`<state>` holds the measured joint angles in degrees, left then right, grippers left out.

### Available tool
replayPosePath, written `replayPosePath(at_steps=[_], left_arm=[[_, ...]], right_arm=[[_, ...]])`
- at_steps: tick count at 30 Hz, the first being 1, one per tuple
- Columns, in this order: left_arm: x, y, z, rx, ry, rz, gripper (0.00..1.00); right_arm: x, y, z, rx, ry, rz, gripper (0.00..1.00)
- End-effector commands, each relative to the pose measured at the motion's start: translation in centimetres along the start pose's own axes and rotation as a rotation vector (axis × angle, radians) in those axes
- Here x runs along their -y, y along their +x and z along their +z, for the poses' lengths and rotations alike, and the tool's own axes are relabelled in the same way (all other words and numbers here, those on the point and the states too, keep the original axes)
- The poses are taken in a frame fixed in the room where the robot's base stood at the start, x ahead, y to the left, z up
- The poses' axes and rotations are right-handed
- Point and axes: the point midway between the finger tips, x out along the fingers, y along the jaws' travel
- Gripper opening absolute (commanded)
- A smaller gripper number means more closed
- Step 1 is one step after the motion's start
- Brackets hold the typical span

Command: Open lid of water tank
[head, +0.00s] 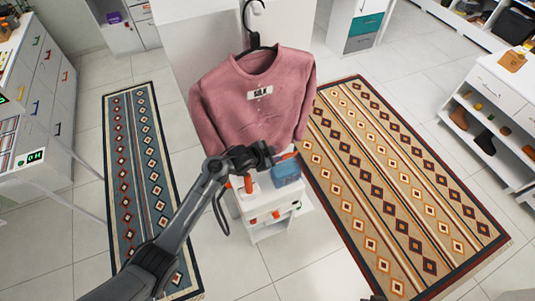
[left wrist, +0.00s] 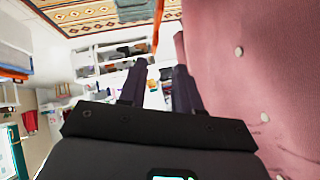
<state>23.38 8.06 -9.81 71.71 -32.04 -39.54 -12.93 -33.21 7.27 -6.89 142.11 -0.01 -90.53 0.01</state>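The water tank (head: 287,173) is a translucent blue box on top of a small white appliance (head: 268,214) in the middle of the head view. Its lid cannot be told apart from its body at this size. My left gripper (head: 264,154) is just above and left of the tank, in front of the hanging pink shirt, with no clear contact. In the left wrist view its two dark fingers (left wrist: 160,88) stand apart with nothing held between them. The tank cannot be identified surely in that view.
The pink shirt (head: 255,95) hangs on a black hanger directly behind the gripper and fills the right of the wrist view. An orange-red handle (head: 248,183) stands on the appliance left of the tank. Patterned rugs (head: 400,190) lie on both sides.

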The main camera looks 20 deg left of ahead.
Motion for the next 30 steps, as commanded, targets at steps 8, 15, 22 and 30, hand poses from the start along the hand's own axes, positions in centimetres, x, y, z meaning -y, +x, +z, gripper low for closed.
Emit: replayPosePath(at_steps=[8,15,22,30], left_arm=[[0.0,-3.3,0.0,-0.001,0.0,-0.001,0.33],[0.0,-4.3,0.0,0.0,0.0,-0.001,0.33],[0.0,-4.3,0.0,0.0,0.0,-0.001,0.33],[-0.2,-4.4,1.3,0.068,0.041,0.01,0.68]], right_arm=[[0.1,-0.1,-0.1,0.0,0.003,-0.002,0.0],[0.2,-0.1,-0.1,-0.001,0.008,-0.006,0.0],[0.2,-0.1,-0.1,-0.001,0.01,-0.008,0.0],[0.2,-0.1,-0.1,-0.001,0.009,-0.007,0.0]])
